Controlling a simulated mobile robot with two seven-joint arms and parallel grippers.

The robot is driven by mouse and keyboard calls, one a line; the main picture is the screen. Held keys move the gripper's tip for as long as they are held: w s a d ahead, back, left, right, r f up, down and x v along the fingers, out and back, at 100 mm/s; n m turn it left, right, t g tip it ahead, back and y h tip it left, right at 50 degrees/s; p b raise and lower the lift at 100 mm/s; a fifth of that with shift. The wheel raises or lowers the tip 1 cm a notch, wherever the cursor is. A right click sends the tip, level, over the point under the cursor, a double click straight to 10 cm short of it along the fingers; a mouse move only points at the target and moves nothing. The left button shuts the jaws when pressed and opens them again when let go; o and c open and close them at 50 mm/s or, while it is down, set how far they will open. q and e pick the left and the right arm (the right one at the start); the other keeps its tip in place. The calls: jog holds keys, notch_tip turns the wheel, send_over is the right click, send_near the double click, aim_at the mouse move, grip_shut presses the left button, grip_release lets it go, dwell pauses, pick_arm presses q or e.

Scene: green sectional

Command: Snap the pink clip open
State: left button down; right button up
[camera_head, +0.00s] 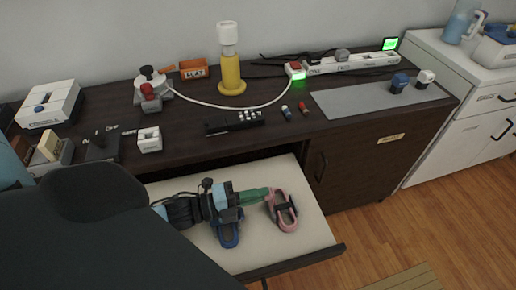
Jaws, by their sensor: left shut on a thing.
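The pink clip (291,222) is a rounded loop with a dark part across its middle. It lies in the right half of the open drawer (318,232). My left gripper (268,194) reaches in from the left, and its green fingers are shut on the upper left side of the pink clip. The exact contact is small and partly hidden by the fingers. Whether the clip's gate is open is too small to tell. A blue clip (229,238) lies in the drawer just below my left gripper, partly covered by it. My right gripper is not in view.
The dark desk top (190,125) above the drawer holds a yellow cylinder (232,75), a black switch strip (235,122), a white power strip (350,63) and a grey mat (350,100). The drawer's right end is bare. My dark arm hides the lower left.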

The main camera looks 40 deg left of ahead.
pick_arm(q)
jog(key=c, duration=1.5)
grip_release()
jog(key=shift+v, duration=3.9)
jog(key=shift+w+r, duration=0.1)
